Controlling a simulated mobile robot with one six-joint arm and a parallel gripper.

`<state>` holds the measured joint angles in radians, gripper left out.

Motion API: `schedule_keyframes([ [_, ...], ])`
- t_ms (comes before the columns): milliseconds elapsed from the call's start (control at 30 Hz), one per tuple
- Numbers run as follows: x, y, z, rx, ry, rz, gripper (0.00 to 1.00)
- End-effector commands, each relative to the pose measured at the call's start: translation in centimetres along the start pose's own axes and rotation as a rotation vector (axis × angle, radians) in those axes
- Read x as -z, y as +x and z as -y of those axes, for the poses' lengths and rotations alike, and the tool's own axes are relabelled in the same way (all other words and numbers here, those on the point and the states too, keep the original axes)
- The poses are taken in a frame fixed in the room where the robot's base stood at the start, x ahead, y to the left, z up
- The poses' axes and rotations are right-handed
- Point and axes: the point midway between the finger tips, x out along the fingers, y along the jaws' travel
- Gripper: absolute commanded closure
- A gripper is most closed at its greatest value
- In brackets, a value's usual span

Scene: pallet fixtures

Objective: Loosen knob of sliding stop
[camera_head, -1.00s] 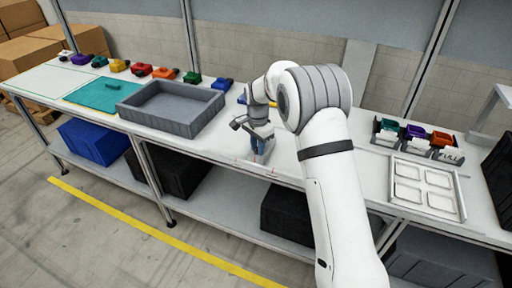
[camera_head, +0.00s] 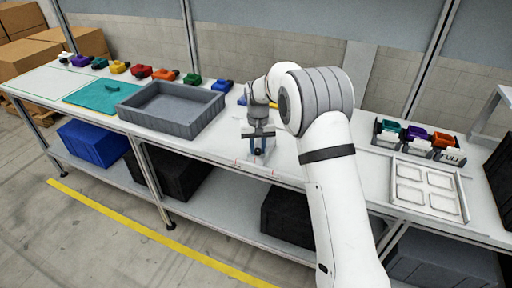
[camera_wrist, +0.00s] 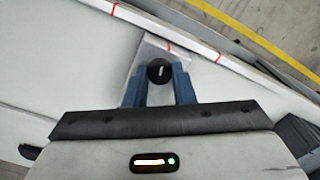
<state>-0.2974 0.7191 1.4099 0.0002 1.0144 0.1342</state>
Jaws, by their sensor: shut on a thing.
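The knob (camera_wrist: 160,72) is a round black disc with a short white mark, seen from above in the wrist view. It sits on the sliding stop (camera_wrist: 149,52), a light grey metal piece. The blue fingers of my gripper (camera_wrist: 159,80) stand on both sides of the knob and are shut on it. In the head view my gripper (camera_head: 259,146) points down at the front part of the bench, and its fingers and the knob are small there.
A pale rail (camera_wrist: 190,46) with red marks runs along the bench's front edge. A grey tray (camera_head: 170,122) stands left of my gripper. A white tray with recesses (camera_head: 398,202) and small bins with coloured parts lie to the right.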

Motion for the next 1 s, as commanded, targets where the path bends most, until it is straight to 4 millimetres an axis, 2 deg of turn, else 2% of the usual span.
schedule_keyframes([
  [33, 0.41, -0.44, -0.16, -0.001, -0.043, -0.016, 1.00],
  [1000, 0.43, -0.49, -0.22, -0.008, -0.958, -0.015, 1.00],
])
